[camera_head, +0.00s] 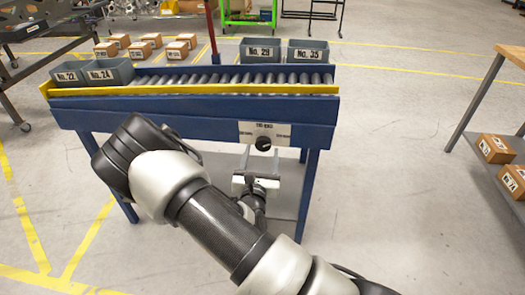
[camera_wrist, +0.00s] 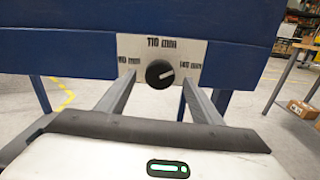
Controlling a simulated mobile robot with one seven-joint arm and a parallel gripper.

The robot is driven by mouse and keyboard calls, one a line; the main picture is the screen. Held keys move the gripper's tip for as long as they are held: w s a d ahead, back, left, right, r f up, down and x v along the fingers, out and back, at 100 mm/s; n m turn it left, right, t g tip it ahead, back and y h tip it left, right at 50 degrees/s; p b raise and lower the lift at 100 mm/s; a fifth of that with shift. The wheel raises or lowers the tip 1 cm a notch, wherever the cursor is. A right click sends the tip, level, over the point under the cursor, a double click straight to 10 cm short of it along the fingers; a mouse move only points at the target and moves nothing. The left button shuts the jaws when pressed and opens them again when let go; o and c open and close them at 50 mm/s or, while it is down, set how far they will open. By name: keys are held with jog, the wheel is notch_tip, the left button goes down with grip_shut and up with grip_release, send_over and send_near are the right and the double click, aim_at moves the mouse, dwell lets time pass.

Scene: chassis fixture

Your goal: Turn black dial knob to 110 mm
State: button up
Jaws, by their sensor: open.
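The black dial knob (camera_head: 263,143) sits on a pale plate (camera_head: 279,132) on the front of the blue conveyor frame. In the wrist view the knob (camera_wrist: 159,74) is round, with a white pointer mark aimed right and slightly up. "110 mm" is printed above it, and smaller labels stand at left and right; the right one seems to read 140 mm. My gripper (camera_head: 262,161) is open below and in front of the knob. In the wrist view its two fingers (camera_wrist: 156,84) reach toward the plate, one on each side of the knob, apparently not touching it.
Cardboard boxes (camera_head: 145,45) lie on the floor behind. A workbench with boxes (camera_head: 493,148) stands at right. The floor between is clear.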

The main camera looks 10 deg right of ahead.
aim_at(263, 146)
jog(key=shift+x, duration=1.6)
jog(key=shift+c, duration=0.3)
jog(key=c, duration=1)
